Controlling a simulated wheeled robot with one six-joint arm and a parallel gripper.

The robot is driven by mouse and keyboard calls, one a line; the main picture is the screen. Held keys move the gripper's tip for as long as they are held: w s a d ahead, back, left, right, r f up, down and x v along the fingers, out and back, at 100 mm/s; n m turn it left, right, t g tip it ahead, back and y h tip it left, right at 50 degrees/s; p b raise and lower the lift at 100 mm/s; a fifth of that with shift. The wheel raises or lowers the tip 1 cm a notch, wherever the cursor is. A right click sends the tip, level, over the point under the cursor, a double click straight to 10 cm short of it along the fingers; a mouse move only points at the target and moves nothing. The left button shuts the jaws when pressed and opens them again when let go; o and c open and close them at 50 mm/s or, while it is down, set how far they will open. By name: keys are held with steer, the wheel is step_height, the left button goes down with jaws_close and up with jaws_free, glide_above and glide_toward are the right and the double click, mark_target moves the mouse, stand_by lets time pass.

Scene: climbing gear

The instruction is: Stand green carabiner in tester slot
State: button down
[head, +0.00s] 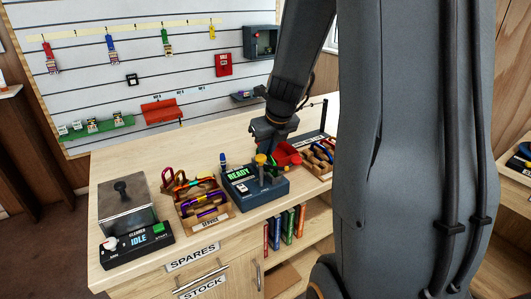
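The tester (262,190) is a dark blue-grey box on the counter. Its display reads READY in green, and a yellow knob (261,159) stands on top. My gripper (271,153) points down just behind and over the tester. Its fingers are small, dark and partly hidden by the tester's parts, so I cannot tell whether they are open or hold anything. A wooden tray (213,222) left of the tester holds several coloured carabiners, with some green among red, orange and purple. I cannot single out the green carabiner with certainty. The tester's slot is not clear from here.
A cleaner box (139,244) reading IDLE stands at the front left, with a grey metal lidded box (127,205) behind it. My arm blocks much of the right side.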

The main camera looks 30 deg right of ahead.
steer(key=shift+f, duration=0.55)
steer(key=c, duration=1.8)
jaws_free()
steer(key=shift+o, duration=0.2)
steer(key=shift+v, duration=3.9)
steer(key=a+f+n, duration=0.1)
steer(key=a+n, duration=0.2)
steer(key=n, duration=0.2)
steer(key=s+a+f+n+b, duration=0.1)
steer(key=a+f+n, duration=0.1)
steer(key=a+n, duration=0.1)
steer(key=s+a+f+n+g, duration=0.1)
steer(key=a+n, duration=0.2)
steer(key=n, duration=0.3)
steer(key=shift+s+f+n+b, duration=0.1)
steer(key=shift+f+n+b, duration=0.2)
steer(key=shift+b, duration=0.1)
steer(key=s+a+f+n+g, duration=0.1)
steer(key=s+a+f+n, duration=0.2)
steer(key=n, duration=0.7)
steer(key=s+a+f+n+g, duration=0.1)
steer(key=s+a+f+n, duration=0.2)
steer(key=s+n, duration=0.4)
steer(key=n, duration=0.4)
steer(key=shift+s+f+b, duration=0.15)
steer(key=shift+s+b, duration=0.1)
steer(key=shift+b, duration=0.15)
